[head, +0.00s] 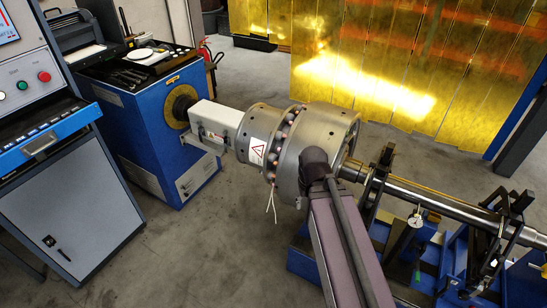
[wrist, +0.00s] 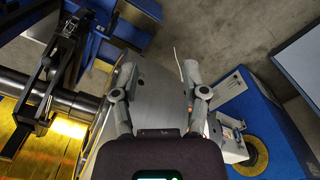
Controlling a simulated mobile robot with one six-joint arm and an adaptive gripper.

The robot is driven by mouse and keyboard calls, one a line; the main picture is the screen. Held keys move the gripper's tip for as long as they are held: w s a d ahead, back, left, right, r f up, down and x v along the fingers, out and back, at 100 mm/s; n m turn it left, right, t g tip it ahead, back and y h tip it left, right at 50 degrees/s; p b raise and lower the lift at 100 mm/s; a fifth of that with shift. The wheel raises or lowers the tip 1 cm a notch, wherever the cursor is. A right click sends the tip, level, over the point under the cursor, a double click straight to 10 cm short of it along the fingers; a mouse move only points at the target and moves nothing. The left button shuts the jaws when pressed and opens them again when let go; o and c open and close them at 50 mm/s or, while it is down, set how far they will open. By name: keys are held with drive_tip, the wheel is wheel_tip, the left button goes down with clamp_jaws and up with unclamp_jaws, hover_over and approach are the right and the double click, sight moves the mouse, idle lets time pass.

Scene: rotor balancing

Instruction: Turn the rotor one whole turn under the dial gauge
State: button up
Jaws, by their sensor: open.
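The rotor (head: 343,128) is a grey metal drum with a bolted flange, and its shaft (head: 435,200) runs to the lower right. In the wrist view the rotor's grey surface (wrist: 160,98) lies beneath and between my fingers. A round white dial gauge (head: 416,221) stands beside the shaft in the head view; its reading is too small to make out. My gripper (wrist: 159,68) is open, its two fingers spread over the drum. Whether they touch it I cannot tell. In the head view my arm hides the fingertips and part of the drum.
A blue drive housing (head: 150,130) with a white coupling (head: 215,122) joins the rotor at left. Dark bearing stands (head: 375,185) hold the shaft at right. A control cabinet (head: 70,190) stands at far left, and a yellow curtain (head: 400,60) hangs behind. White strings (head: 271,203) hang by the flange.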

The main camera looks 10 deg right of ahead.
drive_tip(key=shift+o, duration=0.2)
drive_tip(key=shift+w+d, duration=0.1)
drive_tip(key=shift+d, duration=0.1)
drive_tip(key=o, duration=0.4)
drive_tip(key=shift+f, duration=0.1)
drive_tip(key=shift+w+f, duration=0.1)
drive_tip(key=shift+w, duration=0.05)
drive_tip(key=n+t+h+b, duration=0.8)
drive_tip(key=n+t+b, duration=0.25)
drive_tip(key=b, duration=0.45)
approach(271, 159)
drive_tip(key=v, duration=0.2)
drive_tip(key=shift+w+r, duration=0.15)
drive_tip(key=shift+r, duration=0.05)
drive_tip(key=b+x, duration=0.3)
drive_tip(key=x, duration=0.4)
drive_tip(key=b+x, duration=0.3)
drive_tip(key=x, duration=0.4)
drive_tip(key=shift+a+f, duration=0.1)
drive_tip(key=shift+f, duration=0.1)
